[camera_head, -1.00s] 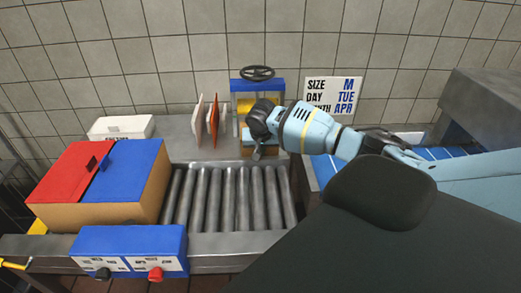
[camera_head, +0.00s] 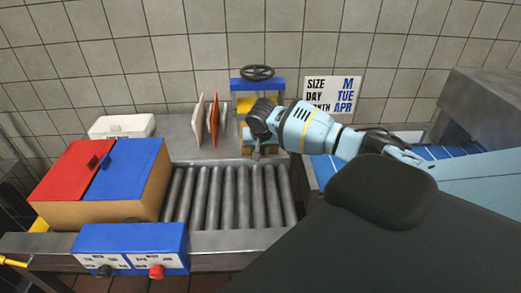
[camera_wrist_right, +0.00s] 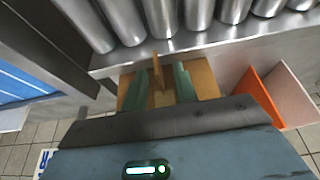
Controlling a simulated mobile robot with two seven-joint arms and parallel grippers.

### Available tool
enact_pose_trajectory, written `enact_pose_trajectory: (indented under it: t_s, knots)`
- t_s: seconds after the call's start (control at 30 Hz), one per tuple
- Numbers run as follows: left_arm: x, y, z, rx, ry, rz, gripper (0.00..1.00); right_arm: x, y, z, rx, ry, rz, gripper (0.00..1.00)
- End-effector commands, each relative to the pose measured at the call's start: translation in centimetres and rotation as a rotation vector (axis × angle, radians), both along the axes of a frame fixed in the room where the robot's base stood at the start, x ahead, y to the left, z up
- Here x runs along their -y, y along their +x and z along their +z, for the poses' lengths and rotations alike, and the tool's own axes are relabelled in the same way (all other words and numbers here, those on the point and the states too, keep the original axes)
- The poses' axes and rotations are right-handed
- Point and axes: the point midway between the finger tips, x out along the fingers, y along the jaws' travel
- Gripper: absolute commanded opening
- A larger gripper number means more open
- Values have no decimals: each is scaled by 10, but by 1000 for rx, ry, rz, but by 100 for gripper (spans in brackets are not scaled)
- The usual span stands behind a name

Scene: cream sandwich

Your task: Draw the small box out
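The small tan box (camera_wrist_right: 203,78) is at the top middle of the right wrist view, beside the metal roller frame. An upright tan tab (camera_wrist_right: 156,72) stands on it. My right gripper (camera_wrist_right: 158,84) has its two greenish fingers apart, one on each side of the tab, with gaps visible. In the head view my right gripper (camera_head: 256,153) points down beneath the blue-topped press (camera_head: 258,85). There my wrist hides most of the small box, and only a tan part (camera_head: 271,146) shows. My left gripper is not in view.
Metal rollers (camera_head: 228,200) lie in front of the press. A large box with red and blue lids (camera_head: 125,170) stands left, above a blue control panel (camera_head: 130,243). Thin upright orange and white panels (camera_head: 213,122) stand left of the gripper. A size-day-month sign (camera_head: 333,95) hangs behind.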

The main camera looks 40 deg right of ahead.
Motion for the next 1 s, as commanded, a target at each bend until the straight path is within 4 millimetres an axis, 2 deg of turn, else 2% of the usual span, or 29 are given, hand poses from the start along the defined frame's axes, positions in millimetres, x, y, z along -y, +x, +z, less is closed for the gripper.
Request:
enact_pose_trajectory:
  t_s: [0.17, 0.3, 0.5, 0.7, 1.0]
  knots:
    - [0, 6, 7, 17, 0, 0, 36, -4, -4, 18, 5, 0, 0, 29]
    - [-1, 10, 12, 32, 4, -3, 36, -9, -11, 41, 8, 0, 1, 29]
    - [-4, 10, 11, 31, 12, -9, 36, -16, -20, 63, 2, 1, 1, 29]
    - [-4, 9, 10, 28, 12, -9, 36, -18, -23, 71, 0, 0, -1, 29]
    - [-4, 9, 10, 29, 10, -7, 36, -19, -23, 72, 0, 0, -1, 29]
